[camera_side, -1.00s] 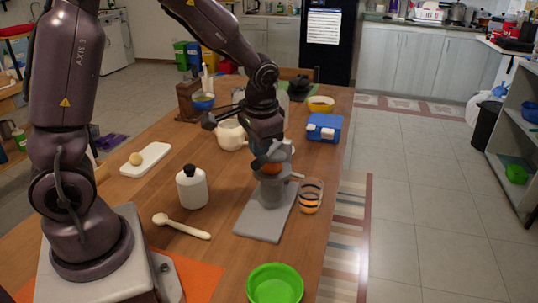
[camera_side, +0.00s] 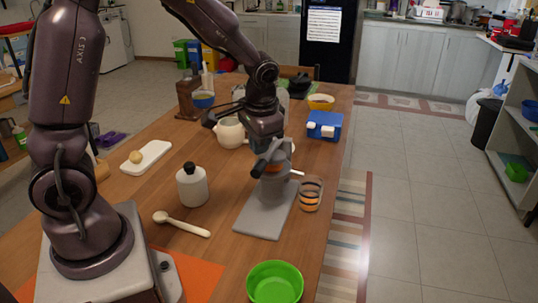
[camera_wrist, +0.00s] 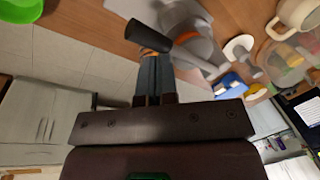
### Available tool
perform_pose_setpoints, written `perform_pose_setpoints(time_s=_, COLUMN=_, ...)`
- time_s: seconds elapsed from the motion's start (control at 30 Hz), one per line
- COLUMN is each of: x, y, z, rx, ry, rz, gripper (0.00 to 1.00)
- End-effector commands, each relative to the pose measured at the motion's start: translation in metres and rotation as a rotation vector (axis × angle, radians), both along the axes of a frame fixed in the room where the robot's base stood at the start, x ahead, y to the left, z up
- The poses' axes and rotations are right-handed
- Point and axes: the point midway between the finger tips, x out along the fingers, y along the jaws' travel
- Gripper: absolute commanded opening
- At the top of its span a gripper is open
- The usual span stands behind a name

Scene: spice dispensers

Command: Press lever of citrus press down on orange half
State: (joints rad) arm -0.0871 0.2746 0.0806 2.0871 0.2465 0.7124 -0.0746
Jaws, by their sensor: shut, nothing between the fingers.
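The grey citrus press (camera_side: 274,190) stands upright on its flat grey base (camera_side: 262,222) near the table's right side. Its lever is lowered over the cup, with the dark handle (camera_side: 260,168) pointing toward the front left. My gripper (camera_side: 266,150) is above the press, pointing down at the lever. In the wrist view, my gripper's fingers (camera_wrist: 153,67) are together and empty, close to the black handle (camera_wrist: 147,36); I cannot tell whether they touch it. The press (camera_wrist: 192,38) is partly visible there.
A glass with orange bands (camera_side: 311,194) stands right beside the press. A green bowl (camera_side: 275,284) is in front. A black-topped white jar (camera_side: 192,187) and wooden spoon (camera_side: 182,225) are left.

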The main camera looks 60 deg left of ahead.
Motion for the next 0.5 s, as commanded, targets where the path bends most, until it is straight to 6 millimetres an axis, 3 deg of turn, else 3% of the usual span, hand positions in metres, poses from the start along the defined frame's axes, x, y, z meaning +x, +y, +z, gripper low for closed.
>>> perform_pose_setpoints(time_s=0.5, x=0.0, y=0.0, z=-0.018, rx=0.0, ry=0.002, rz=-0.001, gripper=0.0)
